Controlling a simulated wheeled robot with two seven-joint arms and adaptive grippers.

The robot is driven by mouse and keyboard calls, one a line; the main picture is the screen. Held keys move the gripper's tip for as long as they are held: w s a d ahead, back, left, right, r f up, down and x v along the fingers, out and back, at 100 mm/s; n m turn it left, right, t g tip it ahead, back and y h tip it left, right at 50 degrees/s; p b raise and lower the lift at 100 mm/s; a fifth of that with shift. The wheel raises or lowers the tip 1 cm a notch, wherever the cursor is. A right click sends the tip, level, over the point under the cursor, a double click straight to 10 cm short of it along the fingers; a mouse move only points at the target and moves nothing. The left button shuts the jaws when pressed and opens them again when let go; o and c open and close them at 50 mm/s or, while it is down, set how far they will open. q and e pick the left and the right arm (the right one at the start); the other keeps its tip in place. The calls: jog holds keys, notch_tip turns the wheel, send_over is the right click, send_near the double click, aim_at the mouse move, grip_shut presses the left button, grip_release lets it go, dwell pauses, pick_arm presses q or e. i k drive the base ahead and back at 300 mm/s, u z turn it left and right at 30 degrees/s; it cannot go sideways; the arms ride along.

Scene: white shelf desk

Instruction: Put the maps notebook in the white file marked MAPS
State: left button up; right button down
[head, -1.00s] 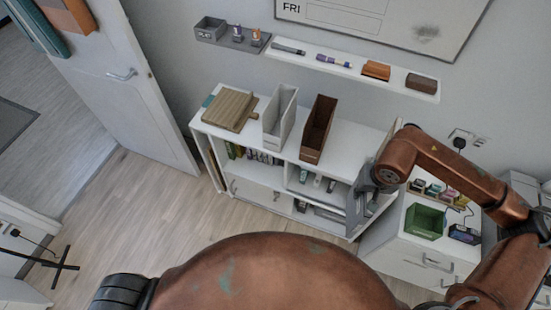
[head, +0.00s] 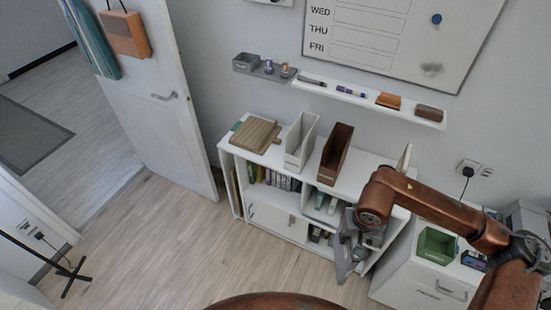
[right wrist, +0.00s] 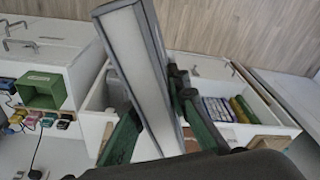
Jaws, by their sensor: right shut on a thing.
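My right gripper (head: 358,238) is shut on a grey notebook (head: 343,262), held in front of the right part of the white shelf desk. In the right wrist view the notebook (right wrist: 142,65) stands between the green fingers (right wrist: 160,122), with its pale page edge facing the camera and grey covers on both sides. No title on it is readable. The white file (head: 300,143) stands upright on the desk top, left of a brown file (head: 335,153). Its marking is too small to read. The held notebook is apart from both files. My left gripper is not in view.
A wooden board (head: 255,135) lies on the left of the white desk (head: 285,212). Books (head: 275,179) fill a compartment below. A green box (head: 436,244) stands on the cabinet at the right. A wall ledge (head: 365,103) runs above the files. The floor in front is open.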

aim_at(301, 143)
jog(key=u, duration=1.6)
jog(key=i, duration=1)
